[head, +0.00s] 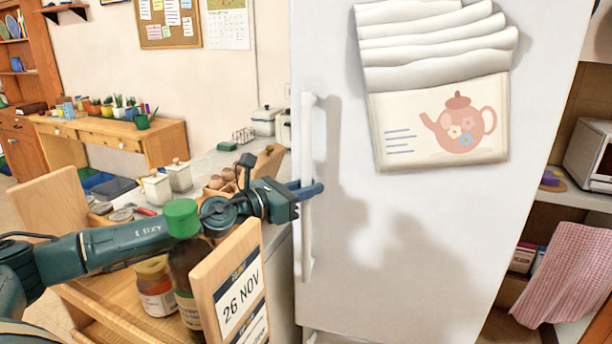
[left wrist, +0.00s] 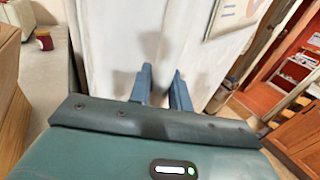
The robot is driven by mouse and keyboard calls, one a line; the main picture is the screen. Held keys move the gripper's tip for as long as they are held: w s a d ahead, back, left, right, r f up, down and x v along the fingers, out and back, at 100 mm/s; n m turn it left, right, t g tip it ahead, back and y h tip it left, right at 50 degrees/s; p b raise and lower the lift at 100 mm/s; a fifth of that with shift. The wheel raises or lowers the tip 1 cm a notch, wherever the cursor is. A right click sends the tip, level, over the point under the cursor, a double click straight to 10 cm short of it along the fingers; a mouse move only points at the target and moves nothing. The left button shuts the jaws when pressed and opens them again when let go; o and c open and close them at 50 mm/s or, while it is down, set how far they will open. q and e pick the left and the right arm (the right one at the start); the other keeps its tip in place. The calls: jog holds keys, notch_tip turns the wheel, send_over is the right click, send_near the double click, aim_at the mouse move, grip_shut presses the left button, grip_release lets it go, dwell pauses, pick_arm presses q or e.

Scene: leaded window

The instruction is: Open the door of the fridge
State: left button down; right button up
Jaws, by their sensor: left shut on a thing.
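The fridge door (head: 430,240) is a large white panel filling the right middle of the head view; it also shows ahead in the left wrist view (left wrist: 115,40). Its long white vertical handle (head: 307,245) runs along the door's left edge. My left gripper (head: 308,190) comes in from the left at about the handle's middle height, its blue fingers shut around the handle. In the left wrist view its two fingers (left wrist: 164,88) point at the door; the handle between them is hard to make out. I see no clear gap at the door's edge. My right gripper is out of view.
A wooden cart with a green-capped bottle (head: 182,218), a jar (head: 154,288) and a date board (head: 240,288) stands close under my left arm. A counter with canisters (head: 178,174) is behind it. A towel and teapot picture hang on the door. Shelves with a pink cloth (head: 565,275) stand right.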

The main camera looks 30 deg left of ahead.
pick_arm(q)
jog(key=shift+w, duration=0.1)
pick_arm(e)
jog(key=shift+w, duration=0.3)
pick_arm(q)
jog(key=c, duration=1.3)
grip_release()
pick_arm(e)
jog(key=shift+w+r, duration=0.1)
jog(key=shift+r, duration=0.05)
pick_arm(q)
jog(key=b+v, duration=1.3)
jog(key=b, duration=0.5)
jog(key=shift+b, duration=0.4)
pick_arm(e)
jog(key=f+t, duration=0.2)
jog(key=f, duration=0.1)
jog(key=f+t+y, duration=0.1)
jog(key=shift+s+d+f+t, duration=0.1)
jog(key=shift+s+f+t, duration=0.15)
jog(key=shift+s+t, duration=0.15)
pick_arm(q)
jog(key=shift+c, duration=0.2)
